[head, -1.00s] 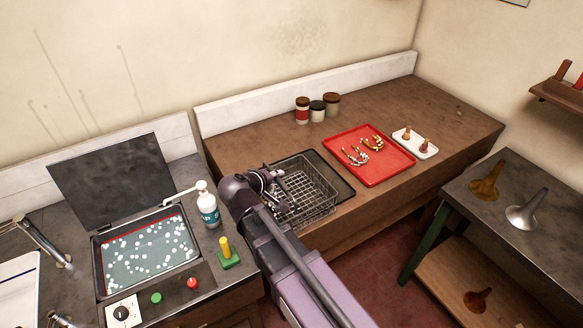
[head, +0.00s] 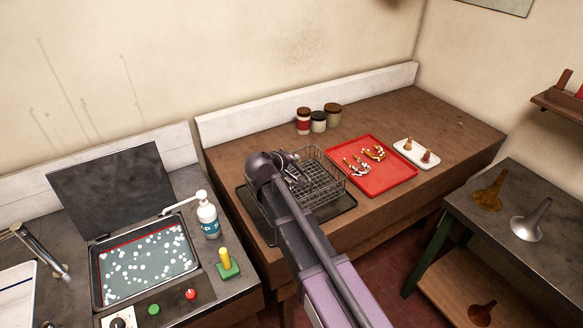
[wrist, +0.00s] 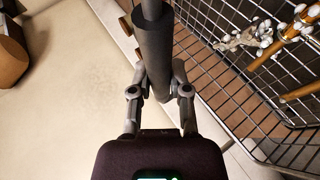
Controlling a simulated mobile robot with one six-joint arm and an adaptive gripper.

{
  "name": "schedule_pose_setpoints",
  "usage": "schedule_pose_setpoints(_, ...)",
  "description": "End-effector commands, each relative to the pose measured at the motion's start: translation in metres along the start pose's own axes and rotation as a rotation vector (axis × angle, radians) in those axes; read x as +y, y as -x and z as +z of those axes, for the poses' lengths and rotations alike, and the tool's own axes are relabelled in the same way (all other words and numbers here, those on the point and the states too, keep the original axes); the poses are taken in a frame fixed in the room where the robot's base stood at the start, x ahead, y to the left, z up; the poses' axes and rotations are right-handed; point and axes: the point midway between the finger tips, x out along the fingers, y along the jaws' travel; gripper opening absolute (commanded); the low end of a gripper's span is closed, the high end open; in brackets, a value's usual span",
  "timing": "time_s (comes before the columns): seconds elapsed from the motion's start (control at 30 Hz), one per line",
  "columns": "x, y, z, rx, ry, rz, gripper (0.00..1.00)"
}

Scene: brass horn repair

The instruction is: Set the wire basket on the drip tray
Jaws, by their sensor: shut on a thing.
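My gripper (head: 294,166) is shut on the dark grey, round handle (wrist: 154,50) of the wire basket (head: 326,180). The handle stands between the two fingers in the wrist view. The basket's open wire mesh also shows at the right of the wrist view (wrist: 240,85). The black drip tray (head: 342,207) lies on the brown counter. In the head view the basket overlaps the tray's back right part and reaches past its back edge. Whether the basket touches the tray cannot be told. My arm hides much of the tray's middle and the basket's left side.
A red tray (head: 400,178) with brass and silver pieces lies close right of the basket. Several jars (head: 319,121) stand behind. A foamy basin (head: 145,262), a pump bottle (head: 208,216) and a green-based yellow peg (head: 227,262) are on the left. The counter's back right is clear.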

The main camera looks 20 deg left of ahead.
Motion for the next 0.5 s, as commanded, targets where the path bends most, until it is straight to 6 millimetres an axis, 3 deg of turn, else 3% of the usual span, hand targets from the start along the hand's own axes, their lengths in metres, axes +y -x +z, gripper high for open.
schedule_pose_setpoints(0.5, 0.0038, -0.0085, -0.0029, -0.001, -0.001, 0.002, 0.00)
